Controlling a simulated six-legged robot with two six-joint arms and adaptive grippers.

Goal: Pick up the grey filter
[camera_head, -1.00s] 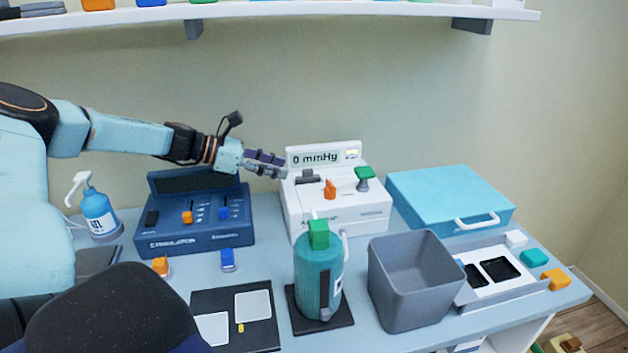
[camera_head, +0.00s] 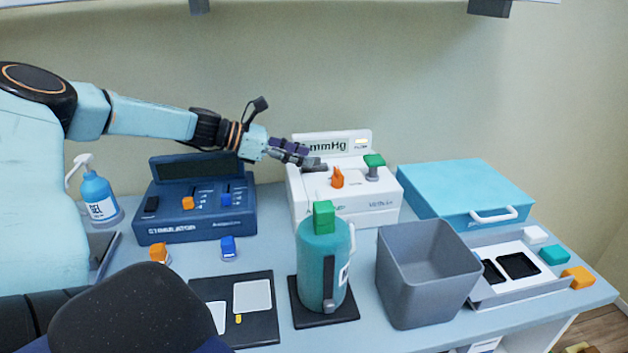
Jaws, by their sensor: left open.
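A dark grey piece, which looks like the grey filter (camera_head: 318,168), sits on top of the white mmHg machine (camera_head: 350,210), at its left. My left gripper (camera_head: 304,158) reaches in from the left, its fingertips close beside the grey filter and overlapping its left end in the head view. The gripper is open. Whether the fingers touch the filter cannot be told. My right gripper is out of view.
An orange knob (camera_head: 337,177) and a green-topped knob (camera_head: 374,166) stand on the machine, right of the filter. A blue stimulator (camera_head: 195,222) is at the left. A teal canister (camera_head: 323,262) and a grey bin (camera_head: 427,280) stand in front.

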